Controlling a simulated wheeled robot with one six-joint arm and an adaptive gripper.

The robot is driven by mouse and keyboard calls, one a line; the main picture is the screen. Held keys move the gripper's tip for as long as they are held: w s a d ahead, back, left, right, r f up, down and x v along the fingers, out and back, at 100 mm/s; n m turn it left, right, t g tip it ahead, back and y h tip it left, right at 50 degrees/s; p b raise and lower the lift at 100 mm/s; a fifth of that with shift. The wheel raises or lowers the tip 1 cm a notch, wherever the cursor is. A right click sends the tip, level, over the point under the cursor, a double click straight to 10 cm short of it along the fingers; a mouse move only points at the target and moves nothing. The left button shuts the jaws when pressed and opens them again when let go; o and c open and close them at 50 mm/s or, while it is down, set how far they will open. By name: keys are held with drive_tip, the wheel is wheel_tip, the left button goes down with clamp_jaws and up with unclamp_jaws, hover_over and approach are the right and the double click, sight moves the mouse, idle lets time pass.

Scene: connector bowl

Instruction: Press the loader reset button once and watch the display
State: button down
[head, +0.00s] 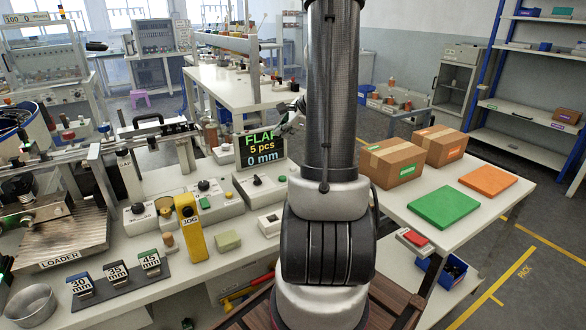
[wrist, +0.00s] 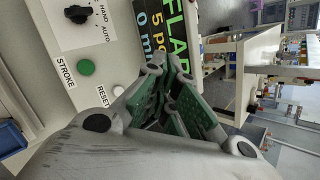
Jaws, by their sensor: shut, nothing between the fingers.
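The white button labelled RESET (wrist: 118,90) sits on a pale control panel in the wrist view, next to the green STROKE button (wrist: 86,68). I cannot make the reset button out in the head view, where my arm covers part of that area. The display (head: 261,149) reads "FLAP", "5 pcs" and "0 mm" in the head view. It also shows, turned sideways and partly covered, in the wrist view (wrist: 151,48). My gripper (wrist: 170,70) is shut and empty, its green-padded fingers in front of the display. In the head view my gripper (head: 290,121) is beside the display's upper right edge.
A HAND/AUTO knob (wrist: 77,14) is on the same panel. A yellow JOG post (head: 190,228), a LOADER plate (head: 65,240) and labelled mm blocks (head: 115,273) stand on the bench. Cardboard boxes (head: 392,163) and a green mat (head: 445,207) lie on the right table.

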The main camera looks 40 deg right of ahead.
drive_tip(key=d, duration=0.1)
drive_tip(key=d+f+m, duration=0.1)
drive_tip(key=d, duration=0.1)
drive_tip(key=shift+d+f+m+h, duration=0.1)
drive_tip(key=shift+f+m+h, duration=0.2)
drive_tip(key=shift+m+h, duration=0.1)
drive_tip(key=shift+f, duration=4.4)
drive_tip(key=shift+f, duration=0.4)
drive_tip(key=shift+f, duration=0.5)
drive_tip(key=shift+r, duration=0.95)
